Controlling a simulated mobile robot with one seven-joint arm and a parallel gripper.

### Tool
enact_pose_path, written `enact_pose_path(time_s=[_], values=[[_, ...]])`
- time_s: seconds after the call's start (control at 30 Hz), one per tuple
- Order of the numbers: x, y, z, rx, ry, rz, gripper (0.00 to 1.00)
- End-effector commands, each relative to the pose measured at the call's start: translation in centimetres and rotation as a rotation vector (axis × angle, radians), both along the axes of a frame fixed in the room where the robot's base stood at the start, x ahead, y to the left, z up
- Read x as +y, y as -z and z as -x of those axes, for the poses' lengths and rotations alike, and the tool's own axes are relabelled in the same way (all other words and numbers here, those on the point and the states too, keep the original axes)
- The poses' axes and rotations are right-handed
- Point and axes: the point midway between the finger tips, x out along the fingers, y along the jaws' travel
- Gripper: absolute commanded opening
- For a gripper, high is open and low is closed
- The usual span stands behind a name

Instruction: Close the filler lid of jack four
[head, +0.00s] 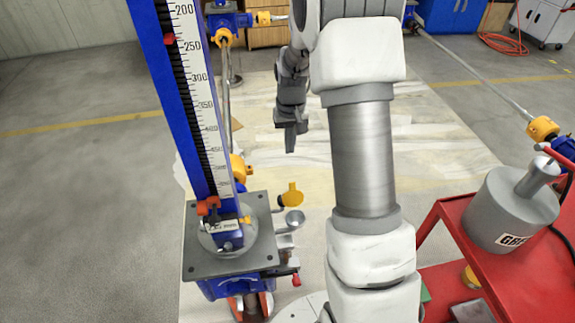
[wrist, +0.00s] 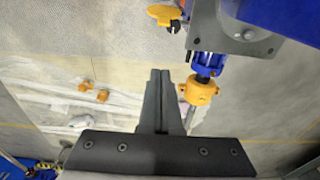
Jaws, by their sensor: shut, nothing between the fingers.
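The nearest jack has a grey top plate (head: 262,212) and a blue body (head: 236,287). A small label (head: 224,226) on it is too small to read surely. At its right side a yellow filler lid (head: 292,194) stands raised, apart from the grey round filler mouth (head: 295,217), so it looks open. The lid also shows at the top of the wrist view (wrist: 164,14). My gripper (head: 290,146) is shut and empty, beyond and above the lid. Its dark fingers (wrist: 161,76) point toward the jack side in the wrist view, apart from the lid.
A tall blue scale (head: 200,95) rises from the jack plate. A yellow coupling (wrist: 198,90) on a shaft lies right of my fingers in the wrist view. A red cart (head: 440,225) with a grey weight (head: 505,212) stands at right. Pale floor sheeting lies between.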

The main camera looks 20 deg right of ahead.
Motion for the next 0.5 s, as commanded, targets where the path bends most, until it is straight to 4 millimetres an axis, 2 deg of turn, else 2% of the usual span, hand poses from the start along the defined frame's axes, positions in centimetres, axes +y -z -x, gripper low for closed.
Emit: enact_pose_path(time_s=[0.17,0.5], values=[[-0.1,2.0,-0.2,0.005,0.001,-0.001,0.0],[-0.2,9.2,-0.7,0.006,0.0,-0.001,0.0]])
